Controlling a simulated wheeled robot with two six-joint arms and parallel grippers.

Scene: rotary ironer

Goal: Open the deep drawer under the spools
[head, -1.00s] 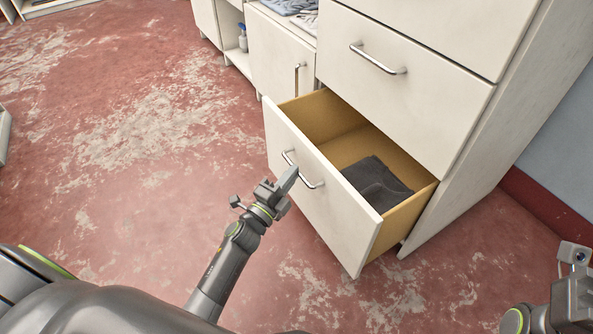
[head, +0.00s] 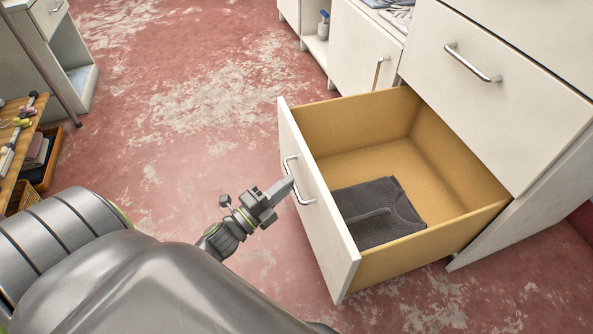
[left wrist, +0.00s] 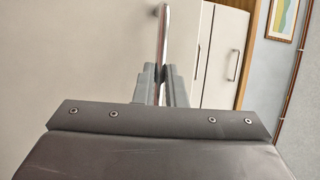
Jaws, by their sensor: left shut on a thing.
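The deep drawer (head: 330,215) is the bottom one of the white cabinet and stands well out, its wooden inside in view. A folded dark grey cloth (head: 378,211) lies in it near the front. My left gripper (head: 285,189) is shut on the drawer's metal bar handle (head: 298,181). In the left wrist view the handle (left wrist: 163,40) runs upright between the two fingers (left wrist: 160,85). My right gripper is not in view. No spools can be made out.
A closed drawer (head: 490,110) with its own bar handle is above. A closed cupboard door (head: 362,52) stands beside it, with folded cloths (head: 394,12) on top. A wooden shelf unit (head: 14,150) is at the left. The red floor before the drawer is clear.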

